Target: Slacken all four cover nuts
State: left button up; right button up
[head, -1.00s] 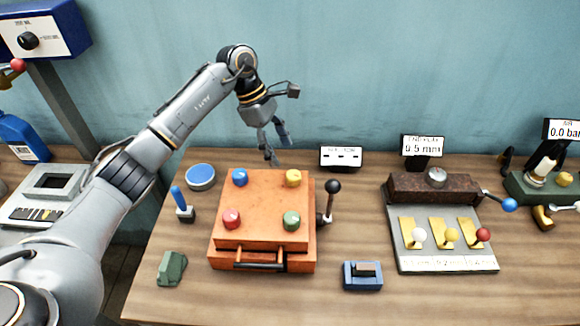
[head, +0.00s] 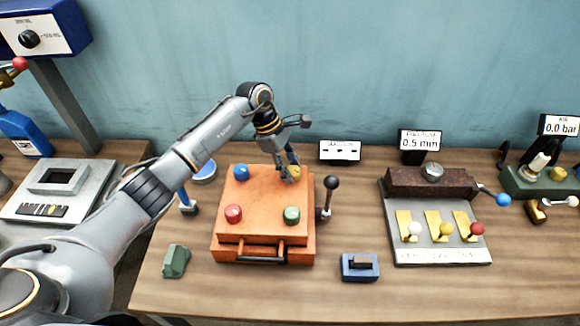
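An orange box with a cover (head: 262,200) stands on the wooden table. On its top are four coloured nuts: a blue nut (head: 241,172) at back left, a red nut (head: 233,213) at front left, a green nut (head: 292,214) at front right, and a yellow nut (head: 295,172) at back right. My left gripper (head: 290,174) points down at the yellow nut, its fingers partly covering it. I cannot tell whether the fingers touch or grip the nut. My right gripper is not in view.
A black-knobbed lever (head: 330,190) stands close to the box's right side. A blue block (head: 359,267) and a green block (head: 175,261) lie in front. A grey plate with coloured knobs (head: 440,255) is at right. A small display (head: 340,151) stands behind.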

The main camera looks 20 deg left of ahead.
pick_arm(q)
jog(key=c, duration=0.3)
jog(key=shift+c, duration=0.9)
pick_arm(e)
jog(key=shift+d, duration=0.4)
